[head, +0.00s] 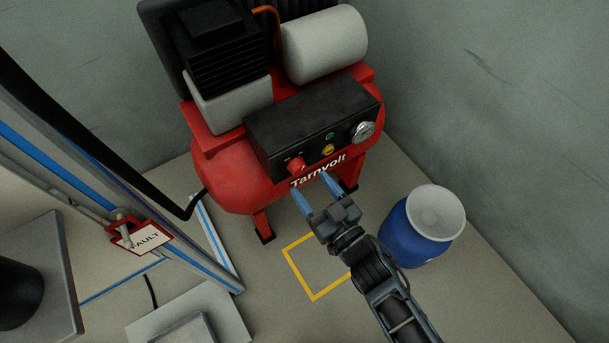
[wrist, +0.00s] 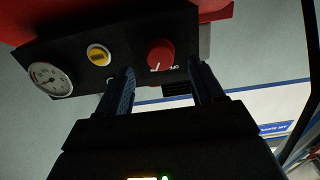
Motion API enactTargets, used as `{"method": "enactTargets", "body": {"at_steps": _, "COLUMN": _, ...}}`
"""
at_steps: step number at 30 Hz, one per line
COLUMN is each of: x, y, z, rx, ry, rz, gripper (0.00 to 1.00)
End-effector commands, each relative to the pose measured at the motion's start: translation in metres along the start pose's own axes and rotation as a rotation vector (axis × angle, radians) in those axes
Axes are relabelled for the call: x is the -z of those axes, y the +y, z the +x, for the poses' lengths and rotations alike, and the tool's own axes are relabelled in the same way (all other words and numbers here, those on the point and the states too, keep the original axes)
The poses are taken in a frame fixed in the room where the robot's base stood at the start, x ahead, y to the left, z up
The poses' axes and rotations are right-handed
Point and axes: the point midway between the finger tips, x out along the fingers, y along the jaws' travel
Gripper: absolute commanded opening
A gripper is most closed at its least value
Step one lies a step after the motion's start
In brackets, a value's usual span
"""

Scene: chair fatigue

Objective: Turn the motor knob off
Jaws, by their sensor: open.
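The red motor knob (head: 296,166) sits at the left of the black control panel (head: 318,118) on the red compressor (head: 225,172). In the wrist view, the knob (wrist: 160,54) has a small white mark on its lower left edge, and lettering that looks like OFF is beside it on the right. My gripper (head: 312,185) is open and empty, in front of the panel. In the wrist view, my gripper (wrist: 162,70) has one finger on each side of the knob's position in the picture. I cannot tell whether the fingers reach the knob; no contact shows.
A blue barrel (head: 415,235) stands at the right. A red FAULT tag (head: 139,238) hangs on a blue-striped frame at the left. Floor inside the yellow outline (head: 315,297) is clear.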

Motion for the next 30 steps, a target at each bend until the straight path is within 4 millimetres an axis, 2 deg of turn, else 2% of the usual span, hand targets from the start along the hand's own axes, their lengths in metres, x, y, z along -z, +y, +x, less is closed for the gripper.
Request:
{"method": "enactTargets", "body": {"at_steps": 3, "x": 0.000, "y": -0.001, "z": 0.019, "rx": 0.000, "ry": 0.002, "rz": 0.001, "gripper": 0.67}}
{"method": "enactTargets", "body": {"at_steps": 9, "x": 0.000, "y": 0.000, "z": 0.038, "rx": 0.000, "ry": 0.000, "rz": 0.000, "gripper": 0.67}}
{"method": "enactTargets", "body": {"at_steps": 20, "x": 0.000, "y": 0.001, "z": 0.041, "rx": -0.001, "ry": -0.001, "rz": -0.001, "gripper": 0.66}}
{"method": "enactTargets", "body": {"at_steps": 30, "x": 0.000, "y": 0.000, "z": 0.041, "rx": -0.001, "ry": -0.001, "rz": -0.001, "gripper": 0.34}}
